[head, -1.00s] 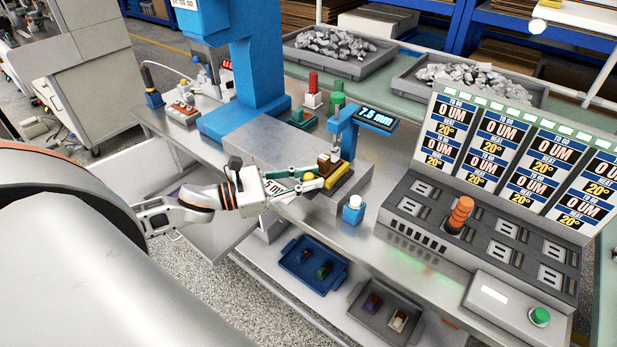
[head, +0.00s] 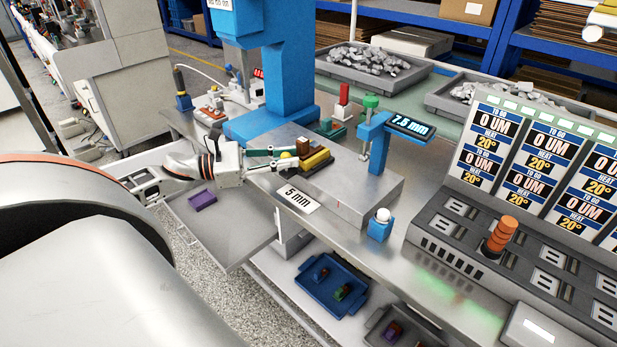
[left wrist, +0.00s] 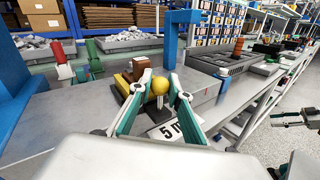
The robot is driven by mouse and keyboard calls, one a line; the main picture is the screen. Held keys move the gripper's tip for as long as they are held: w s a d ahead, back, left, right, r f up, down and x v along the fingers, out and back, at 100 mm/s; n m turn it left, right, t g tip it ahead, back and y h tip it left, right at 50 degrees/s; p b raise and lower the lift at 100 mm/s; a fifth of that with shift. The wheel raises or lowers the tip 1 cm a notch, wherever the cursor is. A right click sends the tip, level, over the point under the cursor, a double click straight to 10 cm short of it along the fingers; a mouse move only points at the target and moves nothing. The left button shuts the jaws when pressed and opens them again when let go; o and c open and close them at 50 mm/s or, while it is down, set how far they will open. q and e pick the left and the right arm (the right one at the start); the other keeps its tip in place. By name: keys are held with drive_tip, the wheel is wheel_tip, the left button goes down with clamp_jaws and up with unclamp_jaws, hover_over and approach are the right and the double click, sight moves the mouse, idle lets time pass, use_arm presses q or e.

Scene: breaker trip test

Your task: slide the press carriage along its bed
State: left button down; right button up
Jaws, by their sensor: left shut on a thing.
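The press carriage (head: 318,160) is a dark block with yellow and brown parts and a yellow ball knob (head: 285,156). It sits on the grey metal bed (head: 365,196), left of the blue gauge post and near the blue press column. My left gripper (head: 284,159) is shut on the knob from the left. In the left wrist view both teal fingers close around the knob (left wrist: 160,86), with the carriage behind it. What seems to be my right gripper (left wrist: 290,118) shows at that view's right edge, too small to read.
The blue gauge (head: 375,135) reading 7.5 mm stands over the bed. A white-topped blue button (head: 380,224) stands in front. A "5 mm" label (head: 298,198) lies by the bed's front edge. The bed under the gauge is clear. The display console (head: 500,240) is at right.

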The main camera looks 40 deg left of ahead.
use_arm(q)
drive_tip(key=a+b, duration=0.2)
drive_tip(key=a, duration=0.4)
drive_tip(key=shift+w+a, duration=0.25)
drive_tip(key=shift+a, duration=0.1)
use_arm(e)
drive_tip(key=shift+w+d+f, duration=0.2)
drive_tip(key=shift+w+f, duration=0.05)
drive_tip(key=shift+f, duration=0.2)
drive_tip(key=shift+w+d+f, duration=0.2)
drive_tip(key=shift+w+f, duration=0.05)
drive_tip(key=shift+f, duration=0.15)
use_arm(q)
drive_tip(key=c, duration=2.2)
unclamp_jaws()
drive_tip(key=shift+o, duration=0.2)
drive_tip(key=v, duration=1.2)
use_arm(e)
drive_tip(key=shift+s+a+f, duration=0.1)
drive_tip(key=shift+s+f, duration=0.05)
drive_tip(key=shift+s, duration=0.15)
